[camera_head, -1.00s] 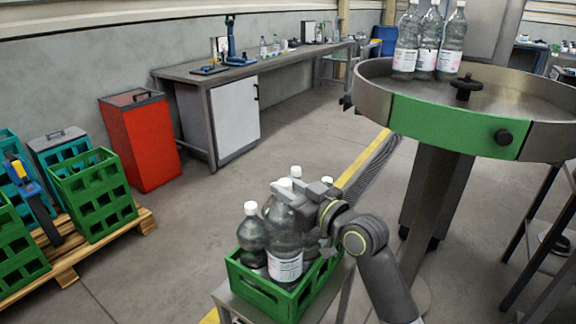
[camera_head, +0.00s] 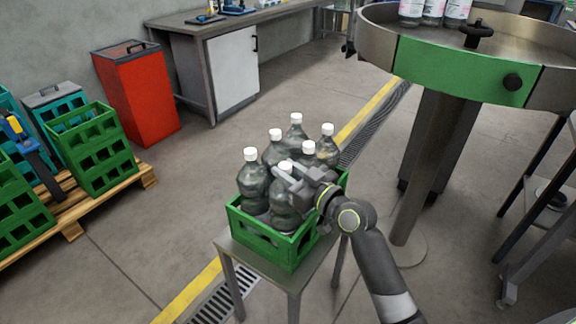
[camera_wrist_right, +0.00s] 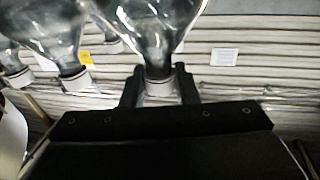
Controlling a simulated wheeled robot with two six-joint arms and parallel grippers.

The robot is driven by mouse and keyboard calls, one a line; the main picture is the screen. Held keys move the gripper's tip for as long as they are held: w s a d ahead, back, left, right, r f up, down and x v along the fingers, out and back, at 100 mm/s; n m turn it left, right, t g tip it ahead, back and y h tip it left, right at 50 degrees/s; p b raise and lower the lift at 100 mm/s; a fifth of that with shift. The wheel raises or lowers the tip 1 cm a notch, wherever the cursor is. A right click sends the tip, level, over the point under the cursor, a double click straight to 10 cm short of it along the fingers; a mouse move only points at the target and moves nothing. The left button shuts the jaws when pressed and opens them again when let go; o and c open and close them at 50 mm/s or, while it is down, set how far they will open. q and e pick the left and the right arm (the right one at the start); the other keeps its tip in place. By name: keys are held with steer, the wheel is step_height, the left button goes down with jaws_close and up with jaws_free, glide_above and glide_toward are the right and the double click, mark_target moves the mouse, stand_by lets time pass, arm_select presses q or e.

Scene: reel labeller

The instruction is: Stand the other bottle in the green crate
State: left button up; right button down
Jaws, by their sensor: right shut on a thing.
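The green crate (camera_head: 264,250) stands on a small grey metal table in the middle of the head view, with several clear white-capped bottles upright in it. My right gripper (camera_head: 287,173) is shut on the neck of a clear bottle (camera_head: 285,204) at the crate's near side. This bottle is upright, its lower part hidden behind the crate wall; I cannot see whether its base touches the crate floor. In the right wrist view the held bottle (camera_wrist_right: 152,35) sits with its neck between both fingers (camera_wrist_right: 159,88). My left gripper is not in view.
Several labelled bottles (camera_head: 433,12) stand on the round table with a green rim (camera_head: 455,70) at upper right. Green crates (camera_head: 92,150) lie on a pallet at left, near a red bin (camera_head: 137,95). Open floor lies left of the small table (camera_head: 293,285).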

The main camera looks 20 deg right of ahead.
steer(key=c, duration=1.5)
jaws_free()
steer(key=o, duration=0.4)
steer(key=shift+s+r, duration=0.1)
steer(key=shift+s, duration=0.05)
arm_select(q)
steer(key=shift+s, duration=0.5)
